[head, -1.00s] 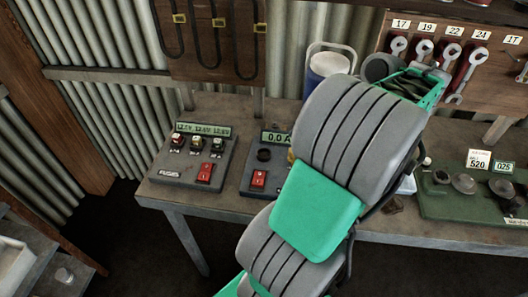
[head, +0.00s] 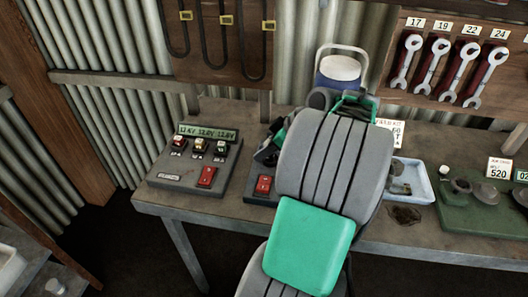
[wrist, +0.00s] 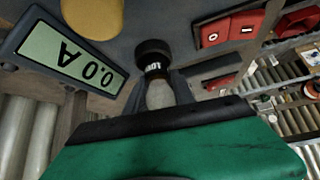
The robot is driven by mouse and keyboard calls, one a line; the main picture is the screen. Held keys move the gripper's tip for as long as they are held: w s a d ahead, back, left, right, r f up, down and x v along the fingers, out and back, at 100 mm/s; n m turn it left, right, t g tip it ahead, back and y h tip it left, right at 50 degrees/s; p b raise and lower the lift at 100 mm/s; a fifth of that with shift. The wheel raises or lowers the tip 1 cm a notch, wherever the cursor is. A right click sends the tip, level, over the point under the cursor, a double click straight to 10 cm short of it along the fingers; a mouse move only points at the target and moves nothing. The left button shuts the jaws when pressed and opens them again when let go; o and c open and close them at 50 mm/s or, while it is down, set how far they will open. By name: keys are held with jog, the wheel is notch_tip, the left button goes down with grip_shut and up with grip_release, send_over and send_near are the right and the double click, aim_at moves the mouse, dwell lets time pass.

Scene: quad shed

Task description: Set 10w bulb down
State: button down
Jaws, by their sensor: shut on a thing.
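The 10w bulb (wrist: 158,94) is between the dark fingers of my gripper (wrist: 157,88) in the wrist view, its pale glass towards the gripper. Its printed band faces a round black socket (wrist: 152,48) on the grey test panel (wrist: 180,18). The bulb's base is at or just over the socket; I cannot tell whether it is seated. My gripper is shut on the bulb. In the head view my arm hides the bulb and most of that panel, leaving a red switch (head: 264,185) showing.
A display reading 0.0 A (wrist: 68,55) and a yellow part (wrist: 95,14) are close by. A second panel (head: 195,165) with a red switch is at left on the bench. A white tray (head: 413,180) and a green board (head: 480,212) are to the right.

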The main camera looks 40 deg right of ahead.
jog(key=shift+f, duration=0.35)
jog(key=c, duration=1.1)
grip_release()
jog(key=shift+o, duration=0.2)
jog(key=shift+s+d+r, duration=0.1)
jog(key=shift+s+r, duration=0.05)
jog(key=shift+r, duration=0.3)
jog(key=p+v, duration=0.2)
jog(key=v, duration=0.9)
jog(key=w+a+f+m+g, duration=0.1)
jog(key=w+a, duration=0.3)
jog(key=a, duration=0.4)
jog(key=w+a+f+m+g, duration=0.1)
jog(key=w+a, duration=0.3)
jog(key=a, duration=0.4)
jog(key=s+a+f+m+h, duration=0.1)
jog(key=s+a+f, duration=0.2)
jog(key=a, duration=0.4)
jog(key=s+a+f+m+g+h, duration=0.1)
jog(key=s+a+f+m+h, duration=0.1)
jog(key=s+a+f, duration=0.2)
jog(key=s+a, duration=0.1)
jog(key=a, duration=0.1)
jog(key=shift+a+g, duration=0.3)
jog(key=shift+a, duration=0.05)
